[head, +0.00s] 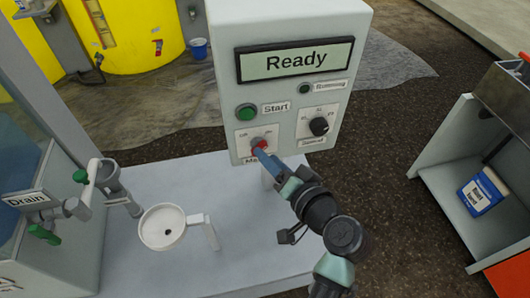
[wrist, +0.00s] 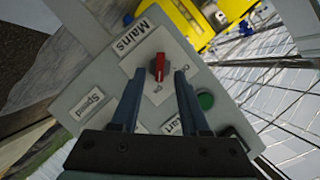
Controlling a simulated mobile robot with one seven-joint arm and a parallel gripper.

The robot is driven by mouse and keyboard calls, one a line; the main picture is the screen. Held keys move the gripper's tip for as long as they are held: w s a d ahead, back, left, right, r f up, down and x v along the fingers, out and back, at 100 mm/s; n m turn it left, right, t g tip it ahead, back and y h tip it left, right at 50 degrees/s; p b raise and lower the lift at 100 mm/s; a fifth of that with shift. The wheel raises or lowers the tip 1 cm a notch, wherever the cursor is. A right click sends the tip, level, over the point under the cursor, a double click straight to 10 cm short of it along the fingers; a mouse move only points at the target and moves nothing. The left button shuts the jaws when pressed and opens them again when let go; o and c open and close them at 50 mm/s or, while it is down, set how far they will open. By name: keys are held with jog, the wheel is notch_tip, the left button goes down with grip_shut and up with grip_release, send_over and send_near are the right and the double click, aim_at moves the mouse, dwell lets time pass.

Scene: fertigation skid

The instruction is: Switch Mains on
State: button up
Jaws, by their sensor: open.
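The Mains switch is a small red knob (wrist: 158,67) on a pale plate on the grey control box (head: 290,30). It also shows in the head view (head: 258,142), partly behind my gripper. Off and On marks are printed by the knob, too small to tell for certain which one it points at. My gripper (wrist: 159,74) is open, with its two blue fingertips on either side of the knob and a gap visible between. The head view shows my gripper (head: 262,153) right at the panel. The display (head: 295,60) reads "Ready".
A green Start button (head: 246,112) sits just above the Mains plate, and a black Speed knob (head: 319,126) is to its right. A dark Running lamp (head: 304,89) is above. A white funnel (head: 162,227) and the Drain valve (head: 90,172) stand at left.

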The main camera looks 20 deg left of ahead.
jog(key=v, duration=1)
